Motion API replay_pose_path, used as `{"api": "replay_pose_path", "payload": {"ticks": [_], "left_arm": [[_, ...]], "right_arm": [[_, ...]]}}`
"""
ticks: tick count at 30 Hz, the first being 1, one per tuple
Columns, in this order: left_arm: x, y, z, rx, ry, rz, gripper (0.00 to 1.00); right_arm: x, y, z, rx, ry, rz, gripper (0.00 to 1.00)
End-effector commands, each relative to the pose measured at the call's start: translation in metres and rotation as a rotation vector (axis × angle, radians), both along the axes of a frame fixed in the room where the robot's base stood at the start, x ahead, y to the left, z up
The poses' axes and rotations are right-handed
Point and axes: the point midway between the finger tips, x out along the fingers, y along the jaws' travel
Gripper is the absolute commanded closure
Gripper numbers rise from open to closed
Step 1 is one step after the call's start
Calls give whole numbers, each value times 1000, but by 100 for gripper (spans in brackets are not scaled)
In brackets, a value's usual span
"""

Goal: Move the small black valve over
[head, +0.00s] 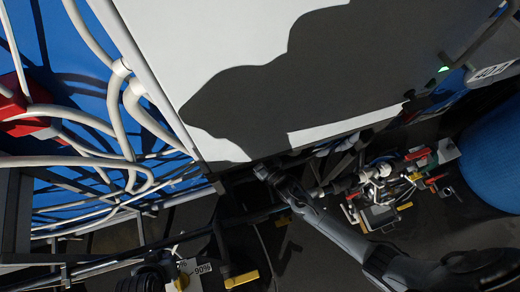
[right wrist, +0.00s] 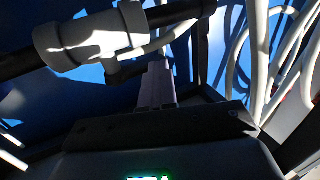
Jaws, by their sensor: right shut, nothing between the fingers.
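My right arm comes in from the lower right of the head view and its dark far end reaches the lower edge of a large grey-white panel (head: 250,60). My right gripper (right wrist: 157,78) shows in the right wrist view with its fingers together and nothing between them. Its fingertips point toward a dark pipe (right wrist: 180,12) with a grey pipe fitting (right wrist: 90,38); I cannot tell whether they touch. I cannot clearly pick out a small black valve; that area is in deep shadow. My left gripper does not show.
White hoses (head: 120,110) and a red part (head: 22,108) lie over a blue surface at left. Yellow-handled parts (head: 241,279) sit at the bottom. Cluttered pipes and fittings (head: 382,172) and a blue barrel (head: 495,150) are at right.

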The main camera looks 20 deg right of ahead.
Motion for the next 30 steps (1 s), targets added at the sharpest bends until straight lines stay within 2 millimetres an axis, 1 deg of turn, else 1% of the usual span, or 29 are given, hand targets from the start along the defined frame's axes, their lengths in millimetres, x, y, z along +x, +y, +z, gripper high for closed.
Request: {"api": "replay_pose_path", "payload": {"ticks": [5, 8, 11, 12, 21, 27, 30], "left_arm": [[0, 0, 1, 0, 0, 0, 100], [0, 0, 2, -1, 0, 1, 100], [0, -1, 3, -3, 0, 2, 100], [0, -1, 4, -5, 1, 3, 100], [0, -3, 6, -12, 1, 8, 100], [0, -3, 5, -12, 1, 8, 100], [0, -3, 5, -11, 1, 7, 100]], "right_arm": [[1, -1, 13, 0, -5, -2, 100], [0, 0, 26, 1, -5, -1, 100], [0, 0, 44, 2, -6, 0, 100], [-8, -8, 46, -2, -2, -1, 100], [-50, -47, 80, -1, 0, 1, 100], [-70, -67, 97, -1, -1, 2, 100], [-76, -74, 102, 0, 0, 1, 100]]}}
